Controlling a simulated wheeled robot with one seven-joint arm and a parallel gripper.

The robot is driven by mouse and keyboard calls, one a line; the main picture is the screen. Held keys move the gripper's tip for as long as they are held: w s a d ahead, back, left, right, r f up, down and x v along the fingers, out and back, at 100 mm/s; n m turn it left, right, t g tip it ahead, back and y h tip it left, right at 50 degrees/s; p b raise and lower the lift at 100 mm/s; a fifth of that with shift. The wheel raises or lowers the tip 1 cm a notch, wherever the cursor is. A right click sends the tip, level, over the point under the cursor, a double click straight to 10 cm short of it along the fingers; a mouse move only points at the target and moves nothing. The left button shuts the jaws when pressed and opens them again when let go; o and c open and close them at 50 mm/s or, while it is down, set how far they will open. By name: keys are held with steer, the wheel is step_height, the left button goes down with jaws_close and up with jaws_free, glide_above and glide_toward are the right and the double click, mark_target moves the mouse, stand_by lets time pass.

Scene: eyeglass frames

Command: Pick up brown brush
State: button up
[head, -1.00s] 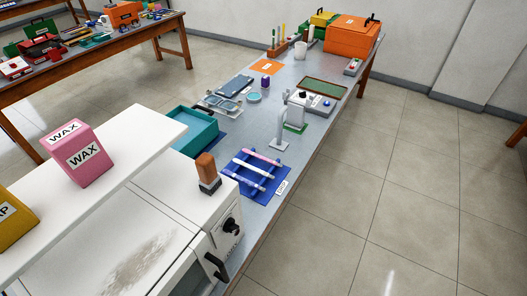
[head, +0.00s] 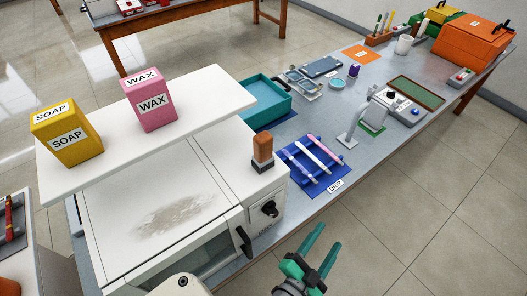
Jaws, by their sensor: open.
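A brown upright block with a dark base, which looks like the brown brush (head: 263,148), stands on the right end of the white oven-like machine's top (head: 180,195), above its black knob. My gripper (head: 327,237), with teal fingers, is at the bottom of the head view, in front of and to the right of the machine. Its fingers are apart with nothing between them. It is clear of the brush, which is up and to the left in the picture.
A white shelf (head: 200,100) over the machine bears a yellow soap box (head: 66,135) and a pink wax box (head: 149,100). A blue rack (head: 296,172) with several pale sticks is right of the brush. A teal tray (head: 266,102) is behind. Floor at right is clear.

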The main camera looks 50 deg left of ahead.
steer(key=w+a+r+n+y, duration=0.1)
steer(key=w+a+r+y, duration=0.4)
steer(key=w+a+r, duration=0.4)
steer(key=w+a+r+n+g+y, duration=0.3)
steer(key=a+r+n+g+y, duration=0.15)
steer(key=a+r, duration=0.4)
steer(key=w+a+r+n+g+y, duration=0.2)
steer(key=a+r+n+g+y, duration=0.25)
steer(key=a+r, duration=0.4)
steer(key=s+a+r+n+g, duration=0.2)
steer(key=a+r+n+g, duration=0.1)
steer(key=a+n+g, duration=0.1)
steer(key=n+g+h, duration=0.4)
steer(key=n+h, duration=0.3)
steer(key=h, duration=1)
glide_toward(263, 149)
steer(key=shift+w+a+f, duration=0.8)
steer(key=shift+s+f, duration=0.2)
steer(key=shift+f, duration=0.15)
step_height(263, 149, down, 10)
steer(key=shift+s, duration=0.15)
